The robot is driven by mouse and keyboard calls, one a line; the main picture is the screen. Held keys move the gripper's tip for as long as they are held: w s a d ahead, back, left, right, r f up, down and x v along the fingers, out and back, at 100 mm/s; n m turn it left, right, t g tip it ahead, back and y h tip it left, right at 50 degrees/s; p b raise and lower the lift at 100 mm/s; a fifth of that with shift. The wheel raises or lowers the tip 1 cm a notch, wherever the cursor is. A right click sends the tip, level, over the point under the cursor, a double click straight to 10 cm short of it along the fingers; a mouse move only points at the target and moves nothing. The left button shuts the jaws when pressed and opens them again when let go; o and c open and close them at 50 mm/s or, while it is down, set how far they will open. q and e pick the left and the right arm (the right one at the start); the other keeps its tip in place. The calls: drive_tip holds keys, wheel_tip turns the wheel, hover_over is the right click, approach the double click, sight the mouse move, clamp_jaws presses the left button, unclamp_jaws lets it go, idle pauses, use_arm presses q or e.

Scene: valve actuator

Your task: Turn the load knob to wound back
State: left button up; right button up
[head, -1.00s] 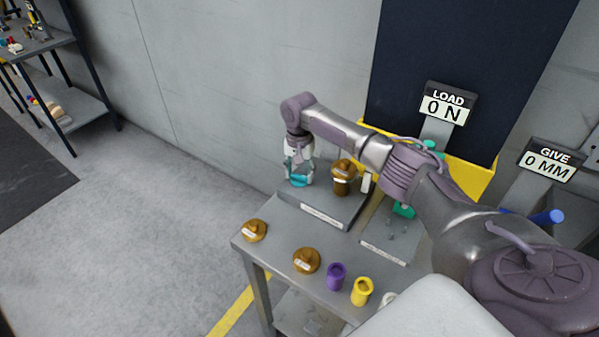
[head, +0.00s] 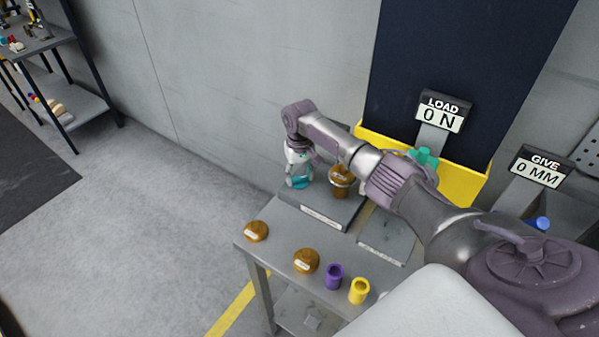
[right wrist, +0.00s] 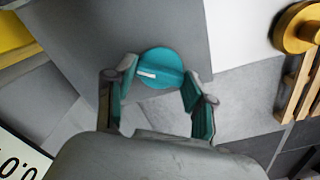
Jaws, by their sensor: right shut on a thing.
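A round teal knob (right wrist: 160,68) with a white mark lies between the fingers of my right gripper (right wrist: 158,85) in the right wrist view. Its mark points left. In the head view my right gripper (head: 299,168) points down at the back left of the grey table, shut on the teal knob (head: 299,182) on a raised grey plate. The gripper hides part of the knob there. The LOAD display (head: 442,113) reads 0 N. The GIVE display (head: 538,168) reads 0 MM. My left gripper is out of view.
A brown piece (head: 341,182) stands close right of the gripper. Two brown knob-like pieces (head: 256,231), a purple cup (head: 334,276) and a yellow cup (head: 359,290) sit along the table's front. My arm crosses before a teal part (head: 424,158) and a yellow frame (head: 465,189).

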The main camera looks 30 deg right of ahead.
drive_tip(key=n, duration=0.3)
drive_tip(key=shift+r+n+p, duration=0.1)
drive_tip(key=shift+n+p, duration=0.2)
drive_tip(key=shift+n, duration=1.2)
drive_tip(key=shift+w+n, duration=0.1)
drive_tip(key=shift+n, duration=0.2)
drive_tip(key=o, duration=1.2)
drive_tip(key=shift+c, duration=0.2)
